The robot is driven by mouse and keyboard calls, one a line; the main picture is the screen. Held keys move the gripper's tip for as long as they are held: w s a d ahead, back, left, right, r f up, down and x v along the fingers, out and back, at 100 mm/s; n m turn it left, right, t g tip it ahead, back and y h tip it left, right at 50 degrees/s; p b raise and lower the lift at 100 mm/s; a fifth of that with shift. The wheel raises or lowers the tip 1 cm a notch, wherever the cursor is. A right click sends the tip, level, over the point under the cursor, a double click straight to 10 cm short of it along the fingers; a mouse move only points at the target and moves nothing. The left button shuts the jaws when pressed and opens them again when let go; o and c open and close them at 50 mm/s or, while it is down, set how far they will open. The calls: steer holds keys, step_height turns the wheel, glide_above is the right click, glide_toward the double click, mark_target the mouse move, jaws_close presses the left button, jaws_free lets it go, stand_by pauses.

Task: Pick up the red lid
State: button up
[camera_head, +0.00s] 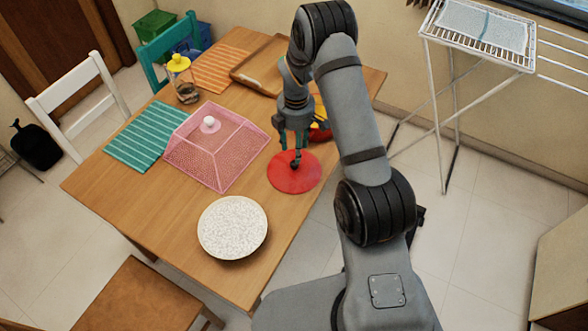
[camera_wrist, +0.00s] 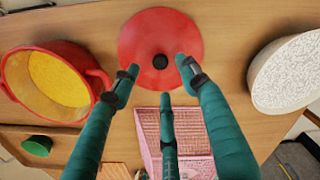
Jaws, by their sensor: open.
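The red lid (camera_head: 293,183) is a flat round disc lying on the wooden table near its right edge. In the wrist view the red lid (camera_wrist: 160,30) shows at the top centre, with a dark round knob (camera_wrist: 160,61) at its middle. My gripper (camera_head: 293,160) is above the lid, over the knob area. In the wrist view my gripper's fingers (camera_wrist: 160,85) are spread apart around the knob's near side, with nothing held between them. In the head view my gripper hides part of the lid and the knob.
A pink mesh cover (camera_head: 215,150) stands left of the lid. A white speckled plate (camera_head: 232,227) lies in front. A red pot with yellow inside (camera_wrist: 50,82) is close by, mostly hidden by my arm in the head view. A brown tray (camera_head: 245,72) lies behind.

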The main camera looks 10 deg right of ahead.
mark_target(294, 167)
steer(key=shift+w+a+f+p, duration=0.1)
steer(key=shift+f+p, duration=0.6)
steer(key=shift+f, duration=1.5)
steer(key=shift+w+f+p, duration=0.1)
steer(key=shift+f+p, duration=0.6)
steer(key=shift+f, duration=1.5)
steer(key=shift+c, duration=0.8)
jaws_close()
